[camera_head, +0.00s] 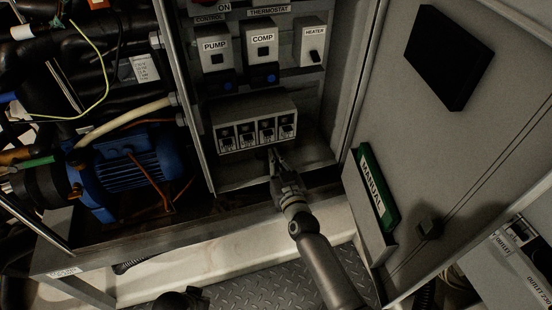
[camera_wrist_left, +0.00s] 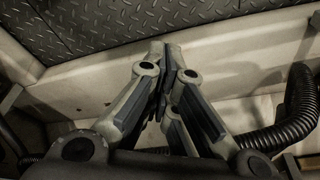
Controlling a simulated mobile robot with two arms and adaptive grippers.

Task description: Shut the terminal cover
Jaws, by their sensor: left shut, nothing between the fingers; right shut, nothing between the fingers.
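The terminal block (camera_head: 257,138) is low in the open cabinet, with a row of dark terminals showing along its front. A plain grey panel (camera_head: 250,108) sits above the terminals and seems to be the raised terminal cover; its hinge cannot be made out. My right gripper (camera_head: 273,156) is shut and empty, its fingertips just below the block's lower edge; I cannot tell whether they touch it. My left gripper (camera_wrist_left: 165,62) is shut and empty in the left wrist view, in front of a pale beam and away from the block.
PUMP (camera_head: 215,46), COMP (camera_head: 262,43) and HEATER (camera_head: 313,45) switches sit above the block. The open cabinet door (camera_head: 425,130), with a green manual (camera_head: 376,188) in its pocket, stands at right. A blue motor (camera_head: 135,168) and hoses fill the left. A corrugated hose (camera_wrist_left: 292,115) lies beside my left gripper.

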